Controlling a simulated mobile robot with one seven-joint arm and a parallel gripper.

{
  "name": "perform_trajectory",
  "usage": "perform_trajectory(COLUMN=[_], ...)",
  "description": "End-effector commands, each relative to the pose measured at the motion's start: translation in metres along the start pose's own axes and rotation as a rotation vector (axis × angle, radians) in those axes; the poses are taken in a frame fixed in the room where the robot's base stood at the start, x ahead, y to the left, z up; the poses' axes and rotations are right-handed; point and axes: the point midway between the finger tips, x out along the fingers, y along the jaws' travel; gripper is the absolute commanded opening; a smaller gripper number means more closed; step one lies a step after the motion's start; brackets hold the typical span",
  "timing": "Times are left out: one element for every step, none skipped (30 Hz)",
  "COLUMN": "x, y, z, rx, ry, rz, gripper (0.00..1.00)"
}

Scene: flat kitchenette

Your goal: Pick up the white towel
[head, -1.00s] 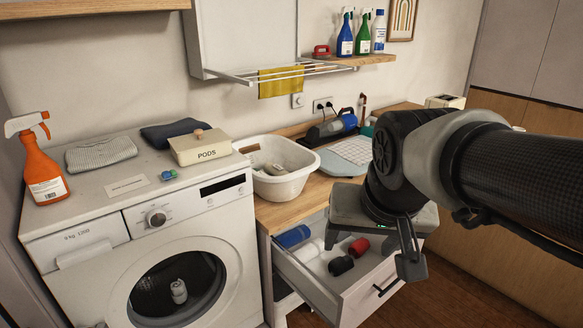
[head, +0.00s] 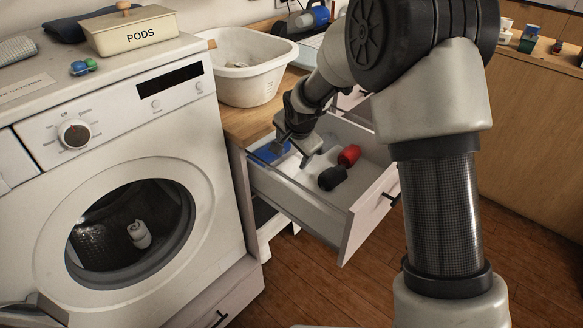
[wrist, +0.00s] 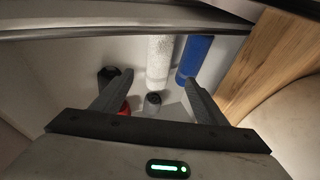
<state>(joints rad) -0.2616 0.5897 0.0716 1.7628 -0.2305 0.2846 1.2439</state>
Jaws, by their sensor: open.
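The white towel (wrist: 159,58) is a rolled cylinder lying in the open drawer, beside a rolled blue towel (wrist: 197,55). In the wrist view it lies straight ahead, between the lines of my two fingers. My gripper (wrist: 157,78) is open and empty, with its fingers apart. In the head view my gripper (head: 298,150) points down into the left part of the drawer (head: 292,205), next to the blue towel (head: 268,152). There my gripper hides much of the white towel. I cannot tell how far above it the fingertips are.
A red roll (head: 349,155) and a black roll (head: 332,178) lie in the drawer's right part. Drawer walls surround my gripper. A white basin (head: 250,85) stands on the counter above. The washing machine (head: 200,220) is at left, with a pale object (head: 139,235) in its drum.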

Motion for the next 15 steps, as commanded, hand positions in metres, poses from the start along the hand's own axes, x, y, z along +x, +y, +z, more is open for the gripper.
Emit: perform_trajectory(x=[0.016,0.023,0.031,0.038,0.045,0.053,0.059,0.065,0.071,0.076,0.080,0.084,0.086,0.088,0.090], y=[0.002,0.002,0.002,0.003,0.002,0.003,0.002,0.003,0.002,0.002,0.002,0.002,0.001,0.001,0.001], z=[0.001,0.001,0.001,0.001,0.001,0.001,0.001,0.001,0.001,0.000,0.000,0.000,0.000,0.000,0.000], rx=[0.000,0.000,0.000,0.001,0.000,0.000,0.000,0.001,0.001,0.000,-0.001,-0.001,0.000,0.000,0.001], ry=[-0.002,-0.002,-0.002,-0.002,-0.002,-0.002,-0.002,-0.002,-0.002,-0.001,-0.001,-0.001,-0.001,-0.001,-0.001], rz=[0.002,0.002,0.002,0.003,0.002,0.003,0.002,0.003,0.002,0.002,0.002,0.002,0.001,0.001,0.002], gripper=[0.67,0.67,0.67,0.67,0.67,0.67,0.67,0.67,0.67,0.67,0.67,0.67,0.67,0.67,0.67])
